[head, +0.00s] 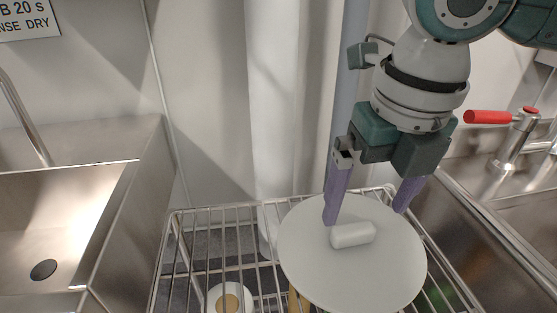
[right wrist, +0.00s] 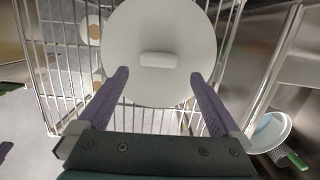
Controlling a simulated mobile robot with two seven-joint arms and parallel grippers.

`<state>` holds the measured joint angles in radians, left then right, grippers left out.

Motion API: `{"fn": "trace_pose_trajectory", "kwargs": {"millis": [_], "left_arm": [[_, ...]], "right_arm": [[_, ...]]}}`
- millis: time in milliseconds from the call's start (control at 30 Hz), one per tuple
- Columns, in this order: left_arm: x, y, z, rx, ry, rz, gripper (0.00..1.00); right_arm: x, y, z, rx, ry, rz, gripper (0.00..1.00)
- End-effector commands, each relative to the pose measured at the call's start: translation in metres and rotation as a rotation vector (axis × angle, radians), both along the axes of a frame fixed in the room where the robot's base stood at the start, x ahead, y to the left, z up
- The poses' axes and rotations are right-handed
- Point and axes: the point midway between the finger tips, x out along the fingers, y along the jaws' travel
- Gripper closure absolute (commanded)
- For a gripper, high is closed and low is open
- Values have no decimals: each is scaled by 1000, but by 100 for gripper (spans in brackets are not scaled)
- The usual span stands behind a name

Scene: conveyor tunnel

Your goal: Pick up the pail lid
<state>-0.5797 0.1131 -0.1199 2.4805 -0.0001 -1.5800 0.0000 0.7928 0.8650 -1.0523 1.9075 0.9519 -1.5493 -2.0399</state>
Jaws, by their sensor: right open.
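The pail lid (head: 330,275) is a pale, round disc with a white bar handle (head: 353,235) at its middle. It lies on a wire rack in the head view. It also shows in the right wrist view (right wrist: 160,85), with the handle ahead of the fingertips. My right gripper (head: 364,204) is open, with its purple fingers spread on either side of the handle's line. In the right wrist view nothing is between the fingers (right wrist: 158,76) but part of the lid lies beyond them.
The wire rack (head: 188,245) stands between a left steel sink (head: 70,215) and a right steel basin (head: 520,240). A white round item with a tan centre (head: 230,299) sits under or in the rack. A red-handled tap (head: 488,117) is at right.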

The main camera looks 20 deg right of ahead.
Motion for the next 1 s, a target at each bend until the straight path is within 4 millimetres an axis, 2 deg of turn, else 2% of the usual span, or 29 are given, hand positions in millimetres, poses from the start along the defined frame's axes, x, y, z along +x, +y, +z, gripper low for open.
{"fn": "trace_pose_trajectory", "kwargs": {"millis": [200, 300, 600, 1000], "left_arm": [[0, 0, -18, 1, 0, -1, 100], [0, 1, -21, 2, 0, -1, 100], [0, 3, -21, 10, 0, -7, 100], [0, 3, -21, 10, 1, -7, 100]], "right_arm": [[9, 0, -37, 0, 2, -1, 0], [10, -1, -47, -1, 0, 0, 0], [11, -1, -50, -1, -2, 1, 0], [11, -1, -50, 0, -1, 1, 45]]}}
